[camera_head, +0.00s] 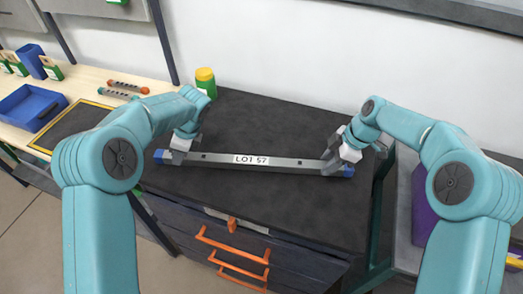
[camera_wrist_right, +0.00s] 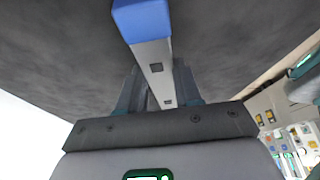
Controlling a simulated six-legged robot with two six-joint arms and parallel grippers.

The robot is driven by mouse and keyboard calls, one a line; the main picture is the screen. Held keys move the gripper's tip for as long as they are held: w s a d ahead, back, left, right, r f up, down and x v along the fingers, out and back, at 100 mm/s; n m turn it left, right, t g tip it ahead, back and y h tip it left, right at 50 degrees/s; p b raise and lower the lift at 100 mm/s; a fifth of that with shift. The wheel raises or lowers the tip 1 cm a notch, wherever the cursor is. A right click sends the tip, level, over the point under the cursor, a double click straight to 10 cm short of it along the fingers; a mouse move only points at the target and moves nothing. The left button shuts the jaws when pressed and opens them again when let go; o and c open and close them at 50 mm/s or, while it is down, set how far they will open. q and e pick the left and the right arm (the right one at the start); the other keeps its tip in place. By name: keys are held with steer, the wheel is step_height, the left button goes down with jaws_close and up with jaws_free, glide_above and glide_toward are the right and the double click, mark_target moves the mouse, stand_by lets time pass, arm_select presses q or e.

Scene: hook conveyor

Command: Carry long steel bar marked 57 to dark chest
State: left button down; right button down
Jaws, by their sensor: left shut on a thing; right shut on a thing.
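The long steel bar marked LOT 57 (camera_head: 285,163) has blue end caps and a white label at its middle. It lies lengthwise over the black top of the dark chest (camera_head: 262,118), near the front edge. My left gripper (camera_head: 178,152) is shut on the bar near its left end. My right gripper (camera_head: 335,160) is shut on it near its right end. In the right wrist view the bar (camera_wrist_right: 151,58) runs between the fingers, its blue cap nearest the camera. I cannot tell whether the bar touches the top.
A yellow-and-green bottle (camera_head: 205,80) stands at the chest top's back left. Orange handles (camera_head: 232,245) are on the chest front. A wooden bench at left holds a blue tray (camera_head: 30,107) and a dark mat (camera_head: 75,125). A purple item (camera_head: 422,205) is at right.

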arm_select(q)
steer(key=c, duration=1.2)
jaws_free()
steer(key=shift+f, duration=0.45)
arm_select(e)
steer(key=c, duration=1.2)
jaws_free()
steer(key=shift+a+f, duration=0.1)
steer(key=shift+f, duration=0.35)
arm_select(q)
steer(key=o, duration=0.4)
steer(key=shift+r, duration=0.15)
arm_select(e)
steer(key=o, duration=0.4)
steer(key=shift+r, duration=0.2)
arm_select(q)
steer(key=shift+r, duration=0.2)
arm_select(e)
steer(key=shift+d+r, duration=0.2)
steer(key=shift+r, duration=0.05)
arm_select(q)
steer(key=v, duration=1.1)
steer(key=shift+d+r, duration=0.25)
steer(key=shift+r, duration=0.05)
arm_select(e)
steer(key=v, duration=1.1)
steer(key=shift+d+r, duration=0.1)
steer(key=shift+r, duration=0.05)
